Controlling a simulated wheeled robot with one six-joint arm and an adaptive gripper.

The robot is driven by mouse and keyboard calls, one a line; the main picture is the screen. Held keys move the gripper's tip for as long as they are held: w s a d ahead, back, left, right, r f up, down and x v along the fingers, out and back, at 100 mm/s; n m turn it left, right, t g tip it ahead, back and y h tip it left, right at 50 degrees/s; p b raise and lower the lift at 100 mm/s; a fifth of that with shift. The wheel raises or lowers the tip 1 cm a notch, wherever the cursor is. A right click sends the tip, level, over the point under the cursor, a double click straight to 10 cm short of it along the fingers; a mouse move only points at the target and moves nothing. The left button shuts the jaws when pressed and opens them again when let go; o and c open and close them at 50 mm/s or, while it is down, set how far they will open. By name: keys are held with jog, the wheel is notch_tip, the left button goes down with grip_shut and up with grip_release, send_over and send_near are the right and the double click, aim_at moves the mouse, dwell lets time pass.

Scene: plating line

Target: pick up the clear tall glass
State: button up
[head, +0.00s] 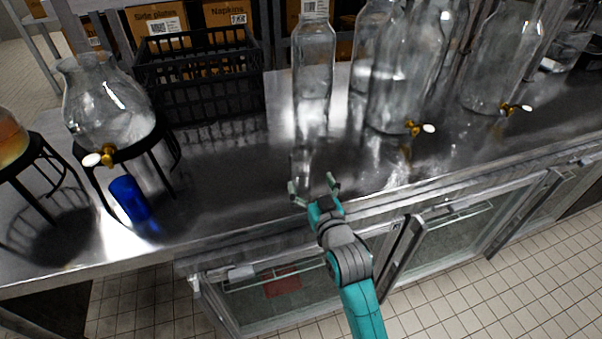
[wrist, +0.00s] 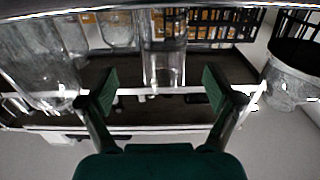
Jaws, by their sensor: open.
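The clear tall glass (head: 301,162) stands upright on the steel counter, just beyond my gripper's fingertips in the head view. It is faint against the shiny steel. In the wrist view, which looks upside down, a clear upright glass shape (wrist: 164,60) shows between and beyond the fingers. My gripper (head: 314,186) is open and empty near the counter's front edge. Its two dark green fingers (wrist: 160,90) are spread wide in the wrist view. I see no contact with the glass.
A clear bottle (head: 314,75) stands behind the glass; large tapped glass dispensers (head: 400,90) are at right. A black crate (head: 200,85) is at back left. Counter left of the glass is clear.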

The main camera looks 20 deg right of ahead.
aim_at(305, 174)
jog(key=shift+w+a, duration=0.15)
jog(key=shift+w, duration=1.2)
jog(key=shift+w+a, duration=0.1)
jog(key=shift+w, duration=1.2)
jog(key=c, duration=1.5)
jog(key=shift+r, duration=0.2)
